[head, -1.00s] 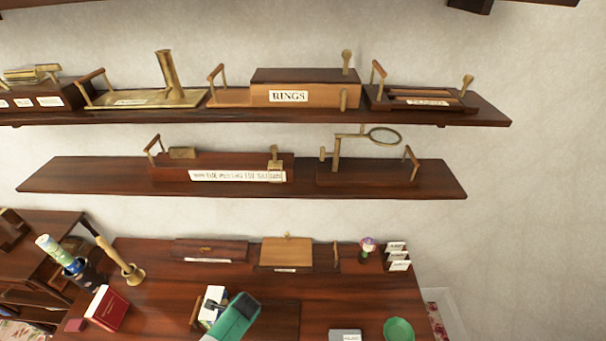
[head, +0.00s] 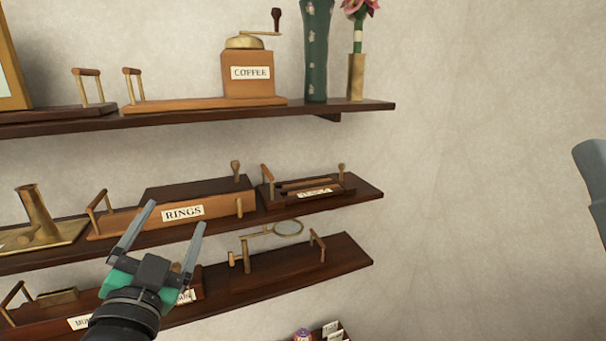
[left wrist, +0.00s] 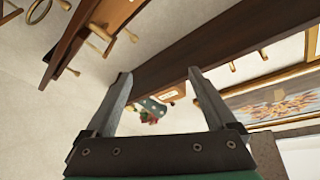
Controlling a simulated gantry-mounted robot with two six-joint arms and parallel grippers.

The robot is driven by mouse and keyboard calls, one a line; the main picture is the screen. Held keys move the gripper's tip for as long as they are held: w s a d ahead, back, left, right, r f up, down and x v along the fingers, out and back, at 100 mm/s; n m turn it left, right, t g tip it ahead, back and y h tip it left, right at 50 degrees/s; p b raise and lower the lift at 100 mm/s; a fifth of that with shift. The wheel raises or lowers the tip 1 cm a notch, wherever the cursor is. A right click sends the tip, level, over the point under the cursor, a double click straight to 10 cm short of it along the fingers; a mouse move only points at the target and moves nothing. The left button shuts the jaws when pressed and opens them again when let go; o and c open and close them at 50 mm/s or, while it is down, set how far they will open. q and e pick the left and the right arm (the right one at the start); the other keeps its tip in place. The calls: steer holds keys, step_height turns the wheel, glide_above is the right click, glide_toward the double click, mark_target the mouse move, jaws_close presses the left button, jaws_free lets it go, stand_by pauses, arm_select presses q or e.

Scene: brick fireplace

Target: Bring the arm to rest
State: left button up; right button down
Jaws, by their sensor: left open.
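My left gripper (head: 175,214) is raised in front of the shelves in the head view, with its two grey fingers spread and pointing up. Nothing is between the fingers. In the left wrist view, the same open gripper (left wrist: 159,73) points toward the wall and shelves, with free space between the fingertips. In the head view its body covers part of the lower shelf and the label there.
The wooden box labelled RINGS (head: 183,212) stands on the middle shelf behind my fingers. A magnifying glass (head: 288,229) is on the lower shelf. A coffee grinder (head: 248,72) and green vase (head: 316,50) stand on the top shelf. The wall at right is bare.

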arm_select(q)
steer(key=s+d+r+n+t+h, duration=0.1)
steer(key=s+r+n+t+h, duration=0.1)
steer(key=s+r, duration=0.6)
steer(key=s+d+r+n+t+h, duration=0.1)
steer(key=s+r+n+t, duration=0.2)
steer(key=s+r+t, duration=0.2)
steer(key=s+r, duration=0.3)
steer(key=s, duration=0.3)
steer(key=shift+s+d+n+h, duration=0.3)
steer(key=shift+s+h, duration=0.05)
steer(key=shift+h, duration=0.05)
steer(key=shift+r, duration=0.1)
